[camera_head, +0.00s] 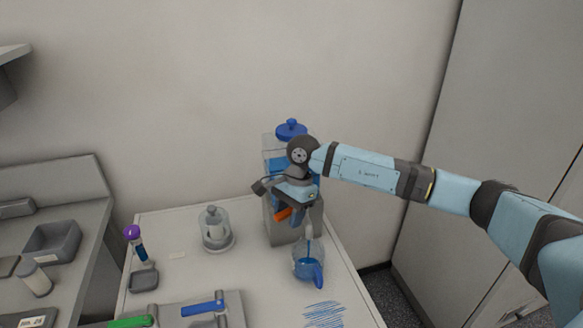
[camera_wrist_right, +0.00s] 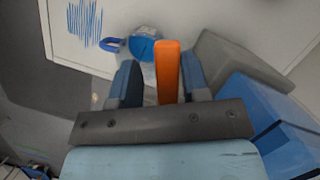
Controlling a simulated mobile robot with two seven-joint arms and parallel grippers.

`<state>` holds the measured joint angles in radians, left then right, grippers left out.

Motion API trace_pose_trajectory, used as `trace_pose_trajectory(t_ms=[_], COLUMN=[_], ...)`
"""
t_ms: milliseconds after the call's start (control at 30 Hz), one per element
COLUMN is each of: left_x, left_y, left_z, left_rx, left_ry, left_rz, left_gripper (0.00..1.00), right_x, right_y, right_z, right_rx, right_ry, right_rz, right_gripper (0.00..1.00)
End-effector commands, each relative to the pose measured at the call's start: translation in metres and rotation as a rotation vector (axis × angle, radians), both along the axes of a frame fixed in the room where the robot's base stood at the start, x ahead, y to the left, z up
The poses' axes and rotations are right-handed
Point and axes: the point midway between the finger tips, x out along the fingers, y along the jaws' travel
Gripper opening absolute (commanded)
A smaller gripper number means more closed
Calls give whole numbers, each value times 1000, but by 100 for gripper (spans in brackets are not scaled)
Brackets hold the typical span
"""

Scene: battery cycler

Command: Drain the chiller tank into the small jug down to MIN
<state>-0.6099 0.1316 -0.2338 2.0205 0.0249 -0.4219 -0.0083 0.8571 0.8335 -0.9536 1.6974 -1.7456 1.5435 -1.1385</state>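The chiller tank (camera_head: 270,160) stands at the table's back edge, with a blue lid (camera_head: 291,129) and blue liquid showing through its clear wall. My right arm hides much of it, including any MIN mark. Its orange tap handle (camera_head: 283,213) lies between the fingers of my right gripper (camera_wrist_right: 160,82), with a gap at the left finger in the right wrist view. The small jug (camera_head: 308,265) stands below the tap with blue liquid in it. A thin blue stream (camera_head: 308,246) appears to run into it. My left gripper is not in view.
A clear lidded jar (camera_head: 215,228), a purple-capped tube (camera_head: 136,243) and a small grey dish (camera_head: 144,281) stand left of the tank. Blue scribble marks (camera_head: 324,314) lie in front of the jug. A tray with green and blue handled items is at the front.

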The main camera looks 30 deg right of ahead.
Motion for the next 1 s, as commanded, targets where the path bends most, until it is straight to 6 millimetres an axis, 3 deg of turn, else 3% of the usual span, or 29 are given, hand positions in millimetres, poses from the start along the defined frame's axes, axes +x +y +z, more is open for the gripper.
trace_pose_trajectory(t_ms=[33,67,533,800,1000], left_x=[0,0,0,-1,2], left_y=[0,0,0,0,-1], left_z=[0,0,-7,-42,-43], left_rx=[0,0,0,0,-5], left_ry=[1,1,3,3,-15], left_rz=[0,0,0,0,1], left_gripper=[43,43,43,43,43], right_x=[0,0,-1,-15,-23], right_y=[0,0,-1,-10,-15], right_z=[0,0,-2,-6,-3], right_rx=[0,0,-1,-2,-4], right_ry=[0,0,0,-3,3], right_rz=[0,-1,27,360,527], right_gripper=[31,24,24,24,24])
